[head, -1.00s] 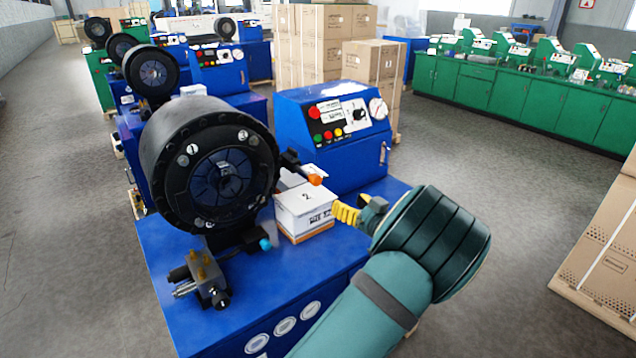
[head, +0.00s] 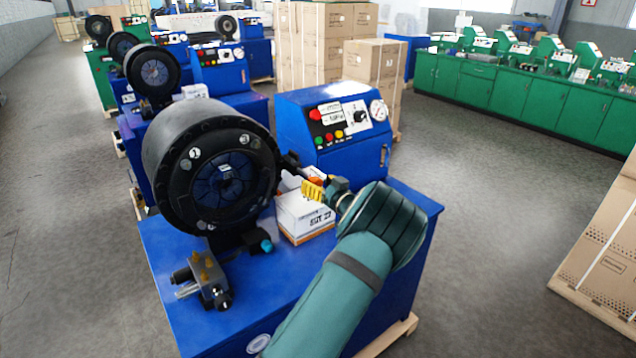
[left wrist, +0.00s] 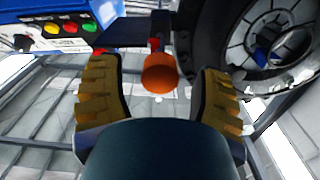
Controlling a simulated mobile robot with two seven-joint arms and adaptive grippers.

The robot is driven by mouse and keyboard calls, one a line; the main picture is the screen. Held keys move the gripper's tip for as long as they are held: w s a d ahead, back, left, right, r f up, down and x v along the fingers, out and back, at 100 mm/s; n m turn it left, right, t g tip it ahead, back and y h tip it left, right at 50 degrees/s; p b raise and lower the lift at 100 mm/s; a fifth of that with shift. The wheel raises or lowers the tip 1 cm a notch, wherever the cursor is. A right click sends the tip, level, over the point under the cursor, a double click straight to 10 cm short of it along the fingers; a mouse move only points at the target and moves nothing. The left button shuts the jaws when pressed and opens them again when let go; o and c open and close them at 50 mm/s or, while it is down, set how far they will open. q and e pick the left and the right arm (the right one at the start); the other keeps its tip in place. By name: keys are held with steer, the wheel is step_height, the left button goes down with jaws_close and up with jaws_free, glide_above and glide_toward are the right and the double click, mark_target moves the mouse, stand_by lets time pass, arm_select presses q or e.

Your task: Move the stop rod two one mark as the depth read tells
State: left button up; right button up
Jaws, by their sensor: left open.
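The stop rod ends in an orange knob, which shows in the left wrist view (left wrist: 160,74) on a small red-and-dark bracket. In the head view the knob is mostly hidden behind my yellow fingers, beside the black crimper head (head: 222,178). My left gripper (head: 312,191) is open in front of the knob. In the left wrist view its two ribbed fingers (left wrist: 160,95) stand on either side of the knob, with gaps to both. The control box (head: 335,135) carries small readouts (head: 329,112) too small to read and a round gauge (head: 378,110). My right gripper is not in view.
A white box (head: 303,212) stands on the blue bench (head: 175,250) just below my fingers. A valve block (head: 210,280) with brass fittings sits at the bench front. Cartons (head: 372,62) and more crimpers stand behind. Grey floor is open at right.

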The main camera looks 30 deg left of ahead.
arm_select(q)
steer(key=shift+a, duration=0.2)
jaws_close()
steer(key=b, duration=0.3)
steer(key=shift+w+a+f, duration=0.15)
steer(key=shift+a, duration=0.05)
steer(key=shift+b, duration=0.5)
steer(key=shift+r, duration=0.2)
